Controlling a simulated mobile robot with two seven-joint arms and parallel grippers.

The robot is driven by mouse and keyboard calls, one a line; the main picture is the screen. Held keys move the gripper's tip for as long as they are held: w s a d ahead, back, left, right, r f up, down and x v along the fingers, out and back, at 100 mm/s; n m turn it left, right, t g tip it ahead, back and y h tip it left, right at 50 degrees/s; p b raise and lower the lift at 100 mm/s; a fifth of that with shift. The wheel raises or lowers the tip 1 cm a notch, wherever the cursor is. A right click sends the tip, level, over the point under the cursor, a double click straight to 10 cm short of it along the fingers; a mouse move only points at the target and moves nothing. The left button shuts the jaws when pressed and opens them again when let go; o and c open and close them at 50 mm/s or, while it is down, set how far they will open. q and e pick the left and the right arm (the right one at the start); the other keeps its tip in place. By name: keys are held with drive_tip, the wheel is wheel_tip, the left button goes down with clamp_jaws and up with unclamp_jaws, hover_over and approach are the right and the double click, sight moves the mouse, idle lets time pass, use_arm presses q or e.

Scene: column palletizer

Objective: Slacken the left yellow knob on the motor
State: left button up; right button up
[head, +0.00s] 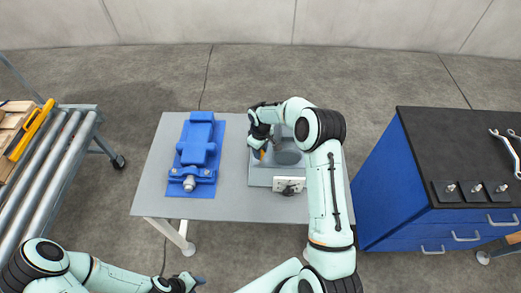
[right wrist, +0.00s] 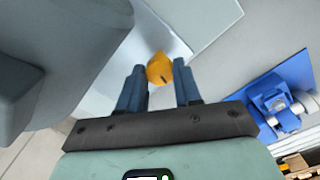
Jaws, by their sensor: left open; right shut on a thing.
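The grey motor (head: 287,158) sits on a grey plate on the table, partly hidden by my right arm. A yellow knob (head: 262,154) shows at its left side. In the right wrist view the yellow knob (right wrist: 160,69) lies between the fingertips of my right gripper (right wrist: 159,78), which is shut on it. In the head view my right gripper (head: 256,149) reaches down at the motor's left side. My left gripper (head: 190,283) is open and empty at the bottom, clear of the table and far from the motor. A second knob is not visible.
A blue machine (head: 197,150) on a blue plate stands left of the motor on the grey table (head: 158,180). A roller conveyor (head: 62,150) stands at the far left. A blue cabinet (head: 400,190) with a black top, wrenches and small parts stands at the right.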

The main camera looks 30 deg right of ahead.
drive_tip(key=shift+n, duration=1)
drive_tip(key=o, duration=1)
drive_tip(key=shift+o, duration=0.2)
wheel_tip(320, 180, up, 14)
drive_tip(key=shift+f, duration=0.25)
drive_tip(key=shift+f, duration=0.1)
